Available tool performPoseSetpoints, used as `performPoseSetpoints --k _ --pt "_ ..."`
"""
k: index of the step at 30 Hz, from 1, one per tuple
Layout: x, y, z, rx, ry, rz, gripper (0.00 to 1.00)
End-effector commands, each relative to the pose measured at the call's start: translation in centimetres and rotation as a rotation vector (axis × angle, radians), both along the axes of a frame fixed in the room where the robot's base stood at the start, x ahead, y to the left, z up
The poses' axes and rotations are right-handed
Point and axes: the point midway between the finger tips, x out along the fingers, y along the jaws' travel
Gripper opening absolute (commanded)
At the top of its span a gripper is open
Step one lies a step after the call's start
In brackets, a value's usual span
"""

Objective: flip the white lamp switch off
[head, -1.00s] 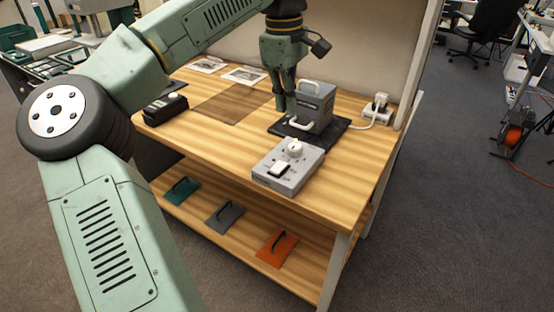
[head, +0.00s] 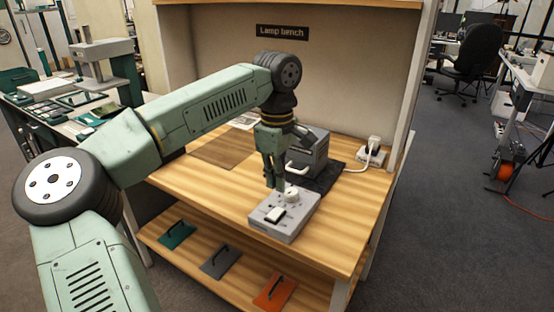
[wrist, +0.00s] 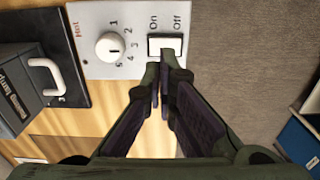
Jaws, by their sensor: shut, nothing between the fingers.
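The white lamp switch (head: 275,213) is a rocker on the grey control box (head: 297,224) at the bench's front. In the wrist view the white switch (wrist: 165,45) has "On" printed above its left side and "Off" above its right. I cannot tell which side is pressed in. My gripper (head: 276,187) is shut and empty, pointing down over the control box. In the wrist view my fingertips (wrist: 161,72) are just below the switch's lower edge; I cannot tell whether they touch it.
The grey lamp housing (head: 308,155) with a white handle stands behind on a black mat. A white plug (head: 373,145) is at the back right. Coloured panels lie on the lower shelf (head: 205,280).

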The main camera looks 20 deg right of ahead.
Motion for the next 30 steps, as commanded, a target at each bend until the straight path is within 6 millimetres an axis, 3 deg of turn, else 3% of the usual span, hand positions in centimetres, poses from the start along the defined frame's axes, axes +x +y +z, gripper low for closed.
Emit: performPoseSetpoints --k 6,12,30 --pt "-0.1 0.0 -3.9 0.000 0.001 -0.002 0.00" --pt "0.0 0.0 -6.0 0.000 0.000 0.000 0.00" --pt "0.1 -0.1 -7.3 0.001 -0.001 0.000 0.00"
